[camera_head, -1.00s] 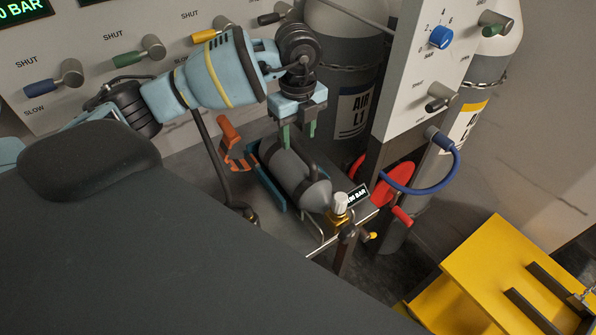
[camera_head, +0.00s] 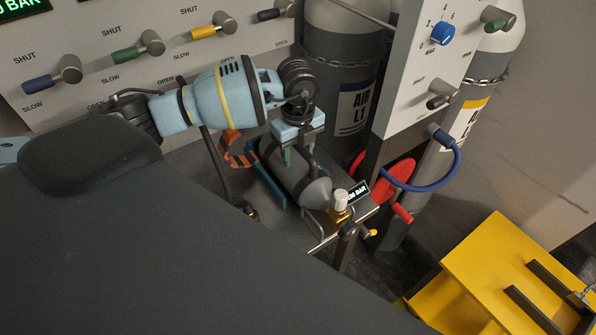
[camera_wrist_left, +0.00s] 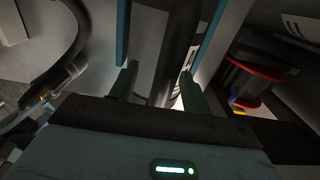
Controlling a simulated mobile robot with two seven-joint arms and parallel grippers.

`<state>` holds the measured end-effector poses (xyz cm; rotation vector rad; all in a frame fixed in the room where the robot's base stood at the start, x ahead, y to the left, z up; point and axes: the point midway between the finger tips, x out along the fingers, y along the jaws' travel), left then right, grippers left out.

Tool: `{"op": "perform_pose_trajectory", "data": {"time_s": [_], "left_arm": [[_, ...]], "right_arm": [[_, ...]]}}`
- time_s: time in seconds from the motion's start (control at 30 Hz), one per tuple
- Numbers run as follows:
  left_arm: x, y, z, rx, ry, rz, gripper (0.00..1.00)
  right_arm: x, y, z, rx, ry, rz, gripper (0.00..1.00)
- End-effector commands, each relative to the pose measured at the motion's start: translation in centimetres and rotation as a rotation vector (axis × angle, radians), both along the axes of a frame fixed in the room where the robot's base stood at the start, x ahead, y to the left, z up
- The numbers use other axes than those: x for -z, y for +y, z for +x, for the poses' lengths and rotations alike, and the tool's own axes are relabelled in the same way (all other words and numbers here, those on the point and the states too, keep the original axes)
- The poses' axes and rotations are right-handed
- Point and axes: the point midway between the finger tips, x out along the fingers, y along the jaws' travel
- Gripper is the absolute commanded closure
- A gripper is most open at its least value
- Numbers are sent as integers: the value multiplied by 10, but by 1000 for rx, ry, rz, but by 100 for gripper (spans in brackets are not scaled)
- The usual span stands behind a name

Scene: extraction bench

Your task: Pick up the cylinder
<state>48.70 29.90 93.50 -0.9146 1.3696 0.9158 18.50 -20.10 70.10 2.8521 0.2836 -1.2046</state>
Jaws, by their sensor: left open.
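The cylinder (camera_head: 298,185) is grey with a rounded shoulder, and lies on its side in a blue cradle (camera_head: 265,183) on a small metal bench. A brass valve with a white knob (camera_head: 340,200) is at its near right end. My left gripper (camera_head: 298,157) is open, pointing down over the cylinder's far part, its green fingers at either side of the body. In the left wrist view a dark grey rounded body, likely the cylinder (camera_wrist_left: 178,55), runs between the two fingers (camera_wrist_left: 158,88). Whether the fingers touch it cannot be told. My right gripper is not in view.
A small pressure display (camera_head: 357,191) and a red disc (camera_head: 393,178) with a blue hose (camera_head: 425,190) are right of the cylinder. An orange and black striped piece (camera_head: 238,155) is left. Upright AIR tanks (camera_head: 343,75) and a valve panel (camera_head: 125,70) stand behind. A yellow stand (camera_head: 490,265) is at lower right.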

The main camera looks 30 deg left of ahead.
Motion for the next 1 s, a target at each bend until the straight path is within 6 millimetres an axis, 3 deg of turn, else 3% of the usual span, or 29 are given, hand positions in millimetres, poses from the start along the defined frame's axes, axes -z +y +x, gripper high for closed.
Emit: {"op": "perform_pose_trajectory", "data": {"time_s": [0.1,0.47,1.0], "left_arm": [[0,0,0,0,-1,0,54],[0,0,0,0,0,0,100],[2,0,-1,1,4,1,100]], "right_arm": [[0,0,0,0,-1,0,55],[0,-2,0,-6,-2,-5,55],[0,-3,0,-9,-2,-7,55]]}}
